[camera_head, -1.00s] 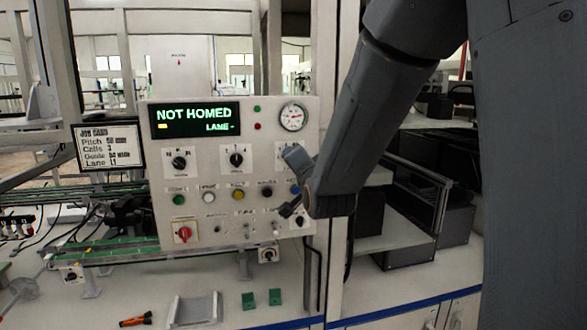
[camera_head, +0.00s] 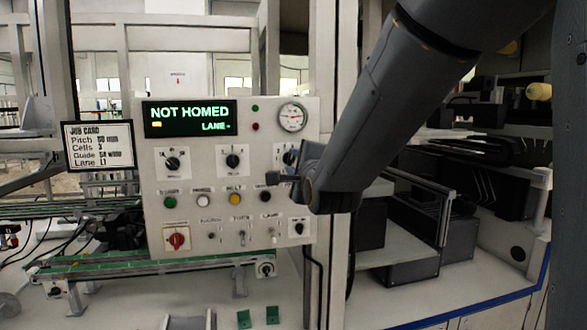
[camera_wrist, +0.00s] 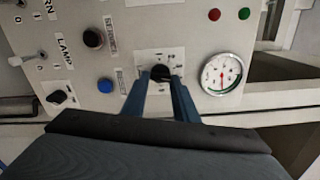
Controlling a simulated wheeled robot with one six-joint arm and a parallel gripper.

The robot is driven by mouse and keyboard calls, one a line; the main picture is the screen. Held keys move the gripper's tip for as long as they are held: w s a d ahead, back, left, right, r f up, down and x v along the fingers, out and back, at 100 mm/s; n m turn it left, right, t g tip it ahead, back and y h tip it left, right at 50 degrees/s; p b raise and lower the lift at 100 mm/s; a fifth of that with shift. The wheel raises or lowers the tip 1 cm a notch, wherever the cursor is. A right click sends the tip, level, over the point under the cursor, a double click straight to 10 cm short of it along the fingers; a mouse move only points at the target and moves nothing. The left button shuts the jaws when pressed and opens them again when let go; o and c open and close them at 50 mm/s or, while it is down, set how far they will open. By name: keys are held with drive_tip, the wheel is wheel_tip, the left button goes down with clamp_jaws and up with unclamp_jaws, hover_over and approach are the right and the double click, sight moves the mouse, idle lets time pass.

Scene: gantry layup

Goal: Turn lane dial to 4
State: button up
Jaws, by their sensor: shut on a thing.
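A black rotary dial (camera_wrist: 160,72) on a white plate sits between the two blue fingertips of my gripper (camera_wrist: 160,81) in the wrist view. My gripper is shut on this dial's knob. In the head view the dial (camera_head: 289,157) is the rightmost of three in the upper row, partly hidden by my gripper (camera_head: 284,176). Its label and pointer position cannot be read. The control panel's display (camera_head: 190,119) reads "NOT HOMED" and "LANE -".
A round gauge (camera_head: 292,117) is above the dial. Two other dials (camera_head: 172,162) (camera_head: 233,160) are to its left. A job card (camera_head: 99,147) stands left of the panel (camera_head: 150,215).

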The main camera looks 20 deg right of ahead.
drive_tip(key=shift+m+b, duration=0.3)
drive_tip(key=shift+m, duration=0.2)
drive_tip(key=o, duration=1.1)
drive_tip(key=shift+c, duration=0.2)
drive_tip(key=s+b, duration=0.1)
drive_tip(key=s, duration=0.6)
drive_tip(key=shift+s, duration=0.4)
drive_tip(key=shift+f, duration=0.1)
